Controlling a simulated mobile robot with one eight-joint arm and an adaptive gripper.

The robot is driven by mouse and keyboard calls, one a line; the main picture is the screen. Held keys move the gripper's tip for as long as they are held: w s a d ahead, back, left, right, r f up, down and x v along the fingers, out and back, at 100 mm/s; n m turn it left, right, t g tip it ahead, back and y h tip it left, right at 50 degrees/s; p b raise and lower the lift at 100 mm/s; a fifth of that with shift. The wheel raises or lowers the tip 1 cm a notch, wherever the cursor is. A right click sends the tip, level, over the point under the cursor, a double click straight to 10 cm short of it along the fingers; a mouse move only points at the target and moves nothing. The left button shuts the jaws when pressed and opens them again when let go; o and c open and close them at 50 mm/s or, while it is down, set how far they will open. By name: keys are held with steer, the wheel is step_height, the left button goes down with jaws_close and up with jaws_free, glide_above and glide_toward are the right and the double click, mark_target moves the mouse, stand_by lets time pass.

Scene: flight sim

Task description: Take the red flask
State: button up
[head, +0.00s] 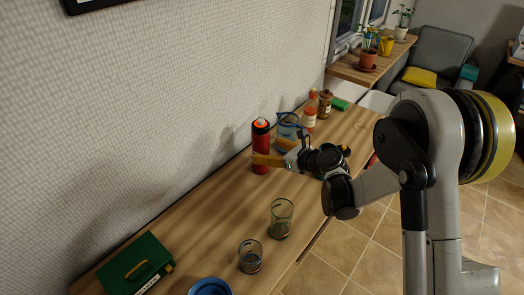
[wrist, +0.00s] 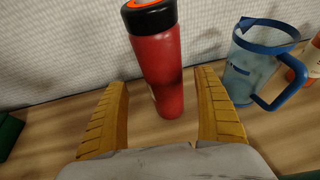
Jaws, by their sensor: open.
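The red flask (head: 261,142) stands upright on the wooden table near the wall, with a dark cap and an orange ring at its top. In the wrist view the flask (wrist: 160,70) shows in the middle, ahead of and between my two yellow fingers, its top cut off by the frame edge. My gripper (wrist: 163,95) is open, with bare gaps between each finger and the flask. In the head view my gripper (head: 270,160) is at the flask's lower half, and a yellow finger covers part of it.
A blue-rimmed pitcher (wrist: 255,65) stands close to the right of the flask, with orange-topped bottles (head: 309,118) beyond. The wall is close behind the flask.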

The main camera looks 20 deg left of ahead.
steer(key=b+x, duration=0.1)
steer(key=x, duration=0.3)
steer(key=shift+w+d+f+b, duration=0.15)
steer(key=shift+d+f+b, duration=0.05)
steer(key=shift+b, duration=0.2)
steer(key=shift+w+a, duration=0.25)
steer(key=shift+a, duration=0.1)
steer(key=c, duration=1.5)
steer(key=shift+r, duration=0.15)
